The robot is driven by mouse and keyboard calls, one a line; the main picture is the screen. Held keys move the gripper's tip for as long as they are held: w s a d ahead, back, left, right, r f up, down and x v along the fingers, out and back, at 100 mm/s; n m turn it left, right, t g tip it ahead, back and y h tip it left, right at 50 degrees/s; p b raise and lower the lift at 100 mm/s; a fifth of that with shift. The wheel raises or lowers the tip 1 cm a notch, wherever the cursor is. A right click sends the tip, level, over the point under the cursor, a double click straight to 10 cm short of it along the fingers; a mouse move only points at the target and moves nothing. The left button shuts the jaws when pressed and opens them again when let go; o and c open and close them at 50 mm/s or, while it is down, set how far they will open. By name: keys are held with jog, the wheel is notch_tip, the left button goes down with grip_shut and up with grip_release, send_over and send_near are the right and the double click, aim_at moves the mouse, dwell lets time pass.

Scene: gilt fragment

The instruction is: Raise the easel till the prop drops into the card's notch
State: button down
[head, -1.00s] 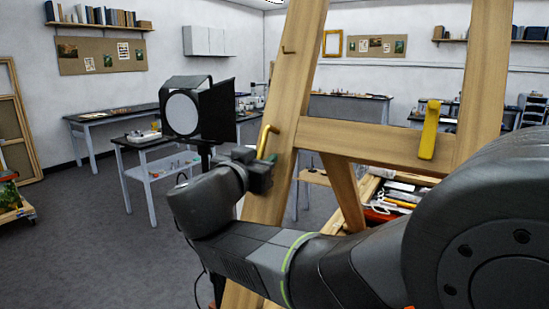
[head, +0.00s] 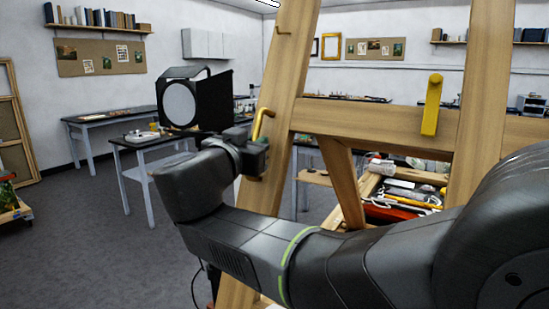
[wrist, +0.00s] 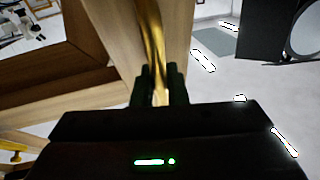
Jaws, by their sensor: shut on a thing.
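The wooden easel (head: 370,122) stands in front of me, with two uprights and a crossbar. A bent brass handle (head: 262,123) sticks out from its left upright. My gripper (head: 258,157) is shut on this handle; the wrist view shows the brass rod (wrist: 151,35) running down between my fingers (wrist: 160,88). A slanting wooden strut (head: 342,180) shows behind the crossbar; I cannot tell whether it is the prop. I cannot make out the card or its notch.
A yellow handle (head: 432,105) sits on the crossbar at right. A black studio lamp (head: 195,102) stands close behind my gripper at left. A tray of tools (head: 375,214) lies behind the easel. Grey floor (head: 110,245) is open at left.

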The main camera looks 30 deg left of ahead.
jog(key=shift+s+b, duration=0.4)
jog(key=shift+b, duration=0.15)
jog(key=shift+r, duration=0.1)
jog(key=c, duration=1.5)
grip_release()
jog(key=shift+s, duration=0.1)
jog(key=shift+o, duration=0.2)
jog(key=shift+s, duration=0.45)
jog(key=s+d+b, duration=0.1)
jog(key=s+b, duration=0.2)
jog(key=s, duration=0.9)
jog(key=shift+s+d+f, duration=0.15)
jog(key=shift+s+f, duration=0.15)
jog(key=shift+s, duration=0.05)
